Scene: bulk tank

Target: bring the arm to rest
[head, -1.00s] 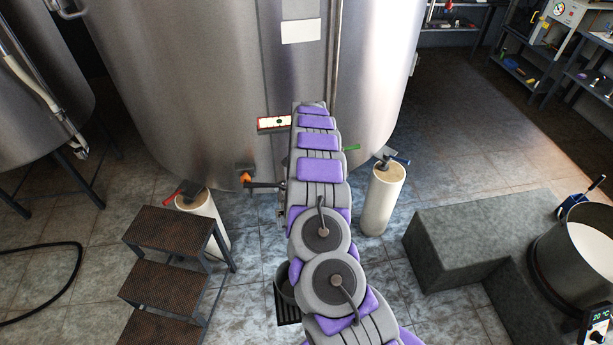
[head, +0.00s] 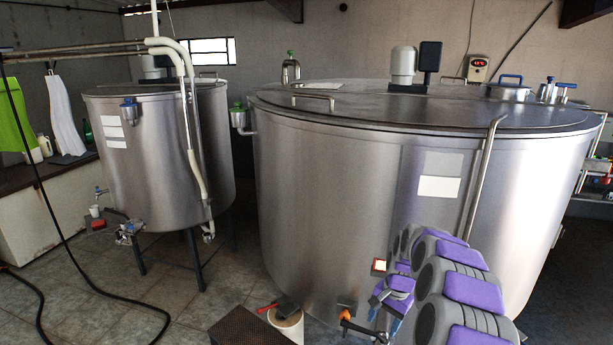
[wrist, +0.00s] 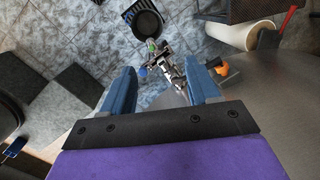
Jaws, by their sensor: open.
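My gripper (wrist: 160,80) is open in the wrist view, its two blue fingers spread apart. No object is held between them. Beyond the fingertips is a metal valve (wrist: 168,68) with green and blue parts; I cannot tell how far away it is. An orange handle (wrist: 222,69) shows just right of the right finger. In the head view my purple and grey arm reaches up from the lower right, in front of the large steel tank (head: 330,190). The gripper end is mostly hidden there behind the arm links.
A black bucket (wrist: 146,20) stands on the tiled floor. A pale cylinder (head: 287,325) and a dark step (head: 245,328) stand at the tank's foot. A smaller tank (head: 165,170) stands left, with a black hose (head: 110,335) on the floor. Grey blocks (wrist: 60,105) lie left in the wrist view.

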